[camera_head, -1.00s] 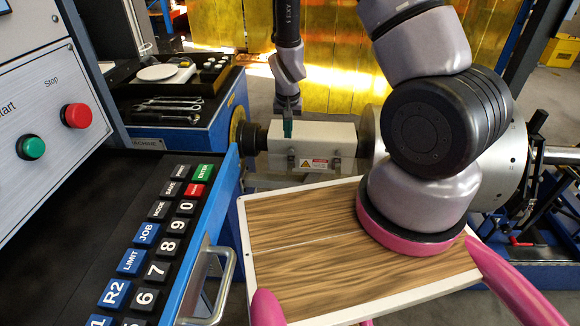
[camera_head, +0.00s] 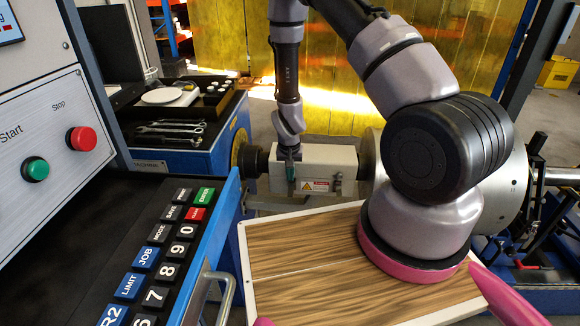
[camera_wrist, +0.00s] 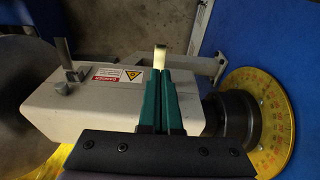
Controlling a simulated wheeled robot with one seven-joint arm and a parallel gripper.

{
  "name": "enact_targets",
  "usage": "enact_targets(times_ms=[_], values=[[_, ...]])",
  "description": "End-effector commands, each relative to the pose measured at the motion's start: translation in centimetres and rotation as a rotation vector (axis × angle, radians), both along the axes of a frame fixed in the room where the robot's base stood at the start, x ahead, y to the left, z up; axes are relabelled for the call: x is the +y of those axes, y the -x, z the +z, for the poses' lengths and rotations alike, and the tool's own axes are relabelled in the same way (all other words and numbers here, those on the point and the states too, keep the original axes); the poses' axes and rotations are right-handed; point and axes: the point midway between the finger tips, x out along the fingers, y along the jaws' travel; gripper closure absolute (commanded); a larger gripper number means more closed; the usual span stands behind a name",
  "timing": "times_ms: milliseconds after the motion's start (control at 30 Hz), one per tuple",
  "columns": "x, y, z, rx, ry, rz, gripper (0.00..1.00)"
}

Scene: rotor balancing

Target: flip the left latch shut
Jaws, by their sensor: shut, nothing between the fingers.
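The light grey housing (camera_head: 325,161) has two latches on its near side. My gripper (camera_head: 290,178) has green fingers, shut and empty, in front of the left part of the housing. In the wrist view my gripper (camera_wrist: 161,75) points at the left latch (camera_wrist: 160,58), a pale brass piece right at the fingertips. I cannot tell whether they touch. In the head view the fingers largely hide the left latch. The right latch (camera_head: 338,184) is clear of my gripper. In the wrist view the right latch (camera_wrist: 64,62) stands out from the housing as a metal post.
A yellow graduated disc (camera_wrist: 257,122) and dark hub sit beside the housing. A grey bracket (camera_wrist: 205,68) runs along its near side. A wood-topped panel (camera_head: 305,265) and keypad console (camera_head: 170,250) lie in front. A tool bench (camera_head: 185,150) stands at left.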

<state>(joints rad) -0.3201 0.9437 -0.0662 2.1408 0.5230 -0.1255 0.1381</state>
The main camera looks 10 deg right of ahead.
Motion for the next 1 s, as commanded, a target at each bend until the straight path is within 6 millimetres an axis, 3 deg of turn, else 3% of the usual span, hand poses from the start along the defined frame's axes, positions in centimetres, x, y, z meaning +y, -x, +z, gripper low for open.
enact_targets(times_ms=[200,400,1000], values=[[-0.3,-0.7,-4.3,0.002,0.000,-0.001,1.00],[-0.4,-1.1,-6.2,-0.001,0.000,0.000,1.00],[-0.4,-1.9,-6.7,-0.017,0.006,0.000,1.00]])
